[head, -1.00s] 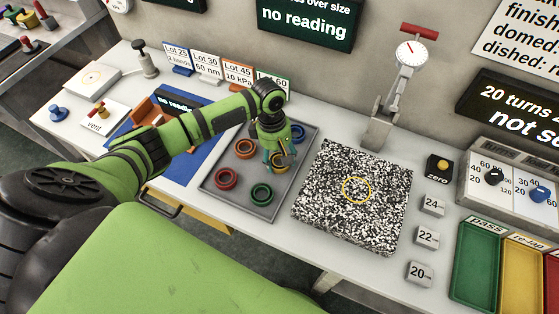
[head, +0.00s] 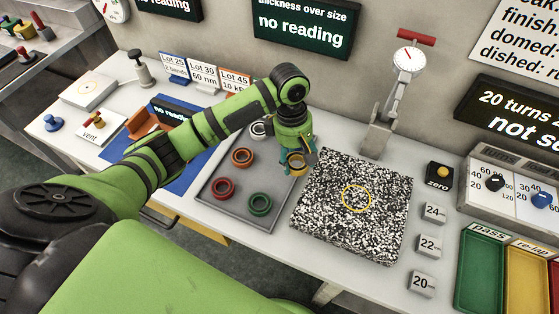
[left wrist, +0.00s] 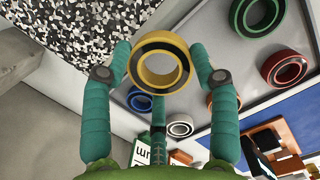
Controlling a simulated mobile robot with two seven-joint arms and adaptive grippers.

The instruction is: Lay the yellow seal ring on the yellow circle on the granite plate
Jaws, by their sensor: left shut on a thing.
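The yellow seal ring (left wrist: 160,62) is held between the fingers of my left gripper (left wrist: 160,70) in the left wrist view. In the head view my left gripper (head: 299,163) is shut on the yellow ring (head: 296,162), above the right edge of the grey tray, near the granite plate. The speckled black-and-white granite plate (head: 330,225) lies right of the tray. Its yellow circle (head: 356,199) is bare and in full view. The ring is still left of the circle. My right gripper is not in view.
The grey tray (head: 232,212) holds red (head: 223,188), green (head: 260,204), orange (head: 242,157) and white (head: 260,129) rings; a blue ring (left wrist: 139,99) shows in the wrist view. A dial gauge stand (head: 378,135) rises behind the plate. Number blocks (head: 430,245) stand right of it.

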